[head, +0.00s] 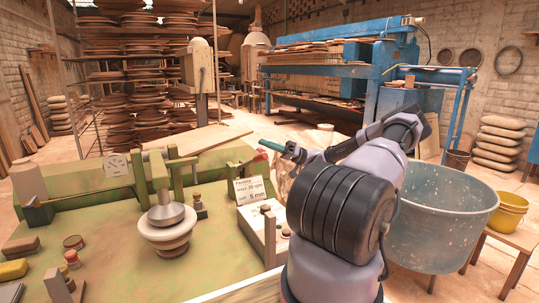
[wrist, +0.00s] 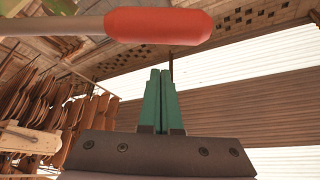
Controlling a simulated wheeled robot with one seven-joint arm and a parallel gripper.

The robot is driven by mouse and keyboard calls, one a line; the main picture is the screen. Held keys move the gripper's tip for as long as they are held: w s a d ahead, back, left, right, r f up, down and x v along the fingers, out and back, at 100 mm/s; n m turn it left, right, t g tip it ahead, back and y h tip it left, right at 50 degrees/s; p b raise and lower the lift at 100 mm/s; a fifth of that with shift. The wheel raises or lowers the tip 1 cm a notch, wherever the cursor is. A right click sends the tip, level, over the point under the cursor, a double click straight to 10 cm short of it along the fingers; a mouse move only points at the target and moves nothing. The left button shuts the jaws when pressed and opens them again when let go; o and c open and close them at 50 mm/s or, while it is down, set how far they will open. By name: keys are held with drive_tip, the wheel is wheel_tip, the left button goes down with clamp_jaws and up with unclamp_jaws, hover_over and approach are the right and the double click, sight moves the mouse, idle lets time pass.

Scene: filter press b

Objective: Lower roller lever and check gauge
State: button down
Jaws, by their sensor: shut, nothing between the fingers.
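In the wrist view a lever with a rounded red grip (wrist: 158,25) and a pale rod (wrist: 50,27) crosses the top of the picture. My gripper (wrist: 161,75) has teal fingers pressed together with nothing between them, and the grip is apart from the fingertips. In the head view my gripper (head: 265,145) is above the right rear of the green bench. The roller head (head: 165,214) hangs from a wooden arm (head: 158,170) over a pale round piece (head: 167,238). The gauge (head: 117,165) has a pale dial face at the left rear; its reading is too small to tell.
A sign (head: 250,190) with a gap of 5 mm stands beside a small control box (head: 262,233). A large grey-green tub (head: 440,220) is right of my arm. Small jars and blocks (head: 74,243) lie on the left of the bench (head: 115,225). A blue press (head: 350,75) stands behind.

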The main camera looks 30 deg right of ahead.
drive_tip(key=v, duration=1)
drive_tip(key=shift+w, duration=0.25)
